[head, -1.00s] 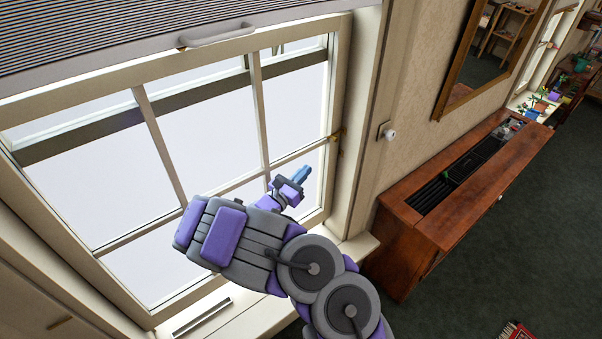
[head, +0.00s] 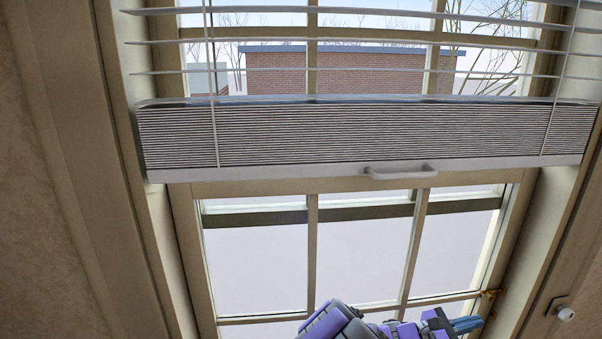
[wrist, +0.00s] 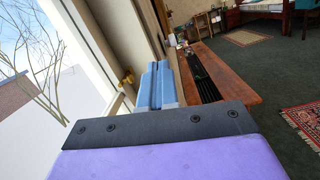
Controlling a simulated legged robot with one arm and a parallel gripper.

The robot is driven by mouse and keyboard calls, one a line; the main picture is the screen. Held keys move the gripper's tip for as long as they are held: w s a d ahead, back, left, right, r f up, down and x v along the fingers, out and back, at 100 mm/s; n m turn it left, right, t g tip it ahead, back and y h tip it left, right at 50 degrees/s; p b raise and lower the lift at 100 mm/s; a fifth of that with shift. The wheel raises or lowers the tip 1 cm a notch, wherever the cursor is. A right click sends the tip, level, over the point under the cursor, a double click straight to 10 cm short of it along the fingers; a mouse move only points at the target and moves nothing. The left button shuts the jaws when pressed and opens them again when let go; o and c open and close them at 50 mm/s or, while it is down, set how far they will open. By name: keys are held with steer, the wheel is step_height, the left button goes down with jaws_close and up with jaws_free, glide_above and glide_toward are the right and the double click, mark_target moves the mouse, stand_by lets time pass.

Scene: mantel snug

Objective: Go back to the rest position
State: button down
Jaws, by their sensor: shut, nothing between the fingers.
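My gripper (head: 467,324) shows at the bottom of the head view, low in front of the window, with purple and grey arm parts to its left. In the wrist view its two blue fingers (wrist: 157,86) lie side by side, shut, with nothing between them. The fingers appear close to the window's right frame and its brass catch (head: 491,294); whether they touch it I cannot tell. The catch also shows in the wrist view (wrist: 126,80). The rest of my arm is out of view below.
A pleated blind (head: 350,136) with a handle (head: 401,171) hangs partway down the window.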

steer(key=s+a+r+m+g+y, duration=0.1)
steer(key=s+r+m+g+y, duration=0.4)
steer(key=s, duration=0.5)
steer(key=s+a+r+m+g+y, duration=0.2)
steer(key=s+r+m+g, duration=0.1)
steer(key=s+m, duration=0.65)
steer(key=s+a+f+t+y, duration=0.1)
steer(key=s+a+y, duration=0.3)
steer(key=a, duration=0.4)
steer(key=s+a+f+m+t+y, duration=0.1)
steer(key=s+a+y, duration=0.3)
steer(key=a, duration=0.4)
steer(key=s+a+f+m+t+y, duration=0.1)
steer(key=s+a+y, duration=0.3)
steer(key=a, duration=0.5)
steer(key=shift+s+f+t+y, duration=0.15)
steer(key=shift+s+t+y, duration=0.25)
steer(key=shift+s+t, duration=0.65)
steer(key=shift+s, duration=0.1)
